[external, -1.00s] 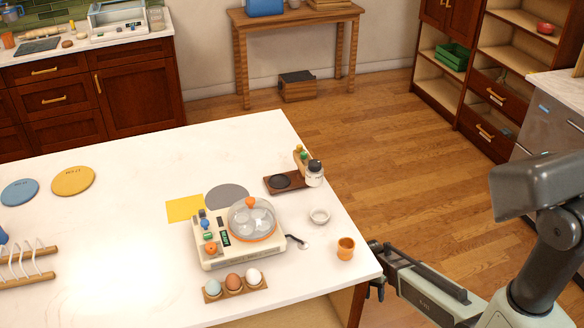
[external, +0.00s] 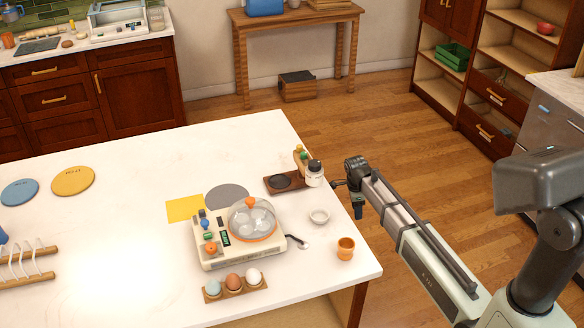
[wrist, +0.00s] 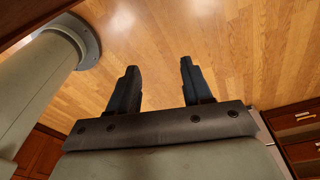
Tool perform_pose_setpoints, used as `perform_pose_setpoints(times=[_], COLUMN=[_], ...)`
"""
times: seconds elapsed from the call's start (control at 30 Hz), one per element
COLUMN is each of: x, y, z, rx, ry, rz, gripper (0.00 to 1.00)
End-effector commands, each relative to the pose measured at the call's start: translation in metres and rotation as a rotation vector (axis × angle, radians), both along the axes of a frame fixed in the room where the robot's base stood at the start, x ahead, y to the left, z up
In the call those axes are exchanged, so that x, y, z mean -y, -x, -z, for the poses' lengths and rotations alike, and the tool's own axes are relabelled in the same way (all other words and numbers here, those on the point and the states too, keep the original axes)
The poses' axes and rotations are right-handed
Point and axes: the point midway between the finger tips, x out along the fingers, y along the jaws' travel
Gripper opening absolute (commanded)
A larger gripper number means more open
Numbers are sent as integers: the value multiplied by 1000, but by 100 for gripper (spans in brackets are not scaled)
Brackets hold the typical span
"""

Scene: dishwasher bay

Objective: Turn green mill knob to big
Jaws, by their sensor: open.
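A small mill group stands near the back right edge of the white counter. The knob's setting and any size marks are too small to read. My gripper (external: 347,196) is open and empty, just off the counter's right edge, to the right of and a little below the mill. In the wrist view, its two dark fingers (wrist: 158,72) are spread apart over the wooden floor. No mill shows there.
A dark tray (external: 280,182) lies left of the mill. A white bowl (external: 319,216), an orange cup (external: 346,249) and an egg cooker (external: 240,238) stand nearer the front. Eggs sit on a wooden holder (external: 236,290).

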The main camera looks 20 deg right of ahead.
Motion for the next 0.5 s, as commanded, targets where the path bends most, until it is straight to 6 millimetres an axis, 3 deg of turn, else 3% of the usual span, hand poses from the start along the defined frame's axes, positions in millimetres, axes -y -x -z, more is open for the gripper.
perform_pose_setpoints(times=[0.03,0.17,0.5], x=[0,-10,-85], y=[-13,-35,-74], z=[-19,-63,-196], rx=[22,60,91], ry=[5,10,-30], rz=[45,148,296], gripper=[50,50,50])
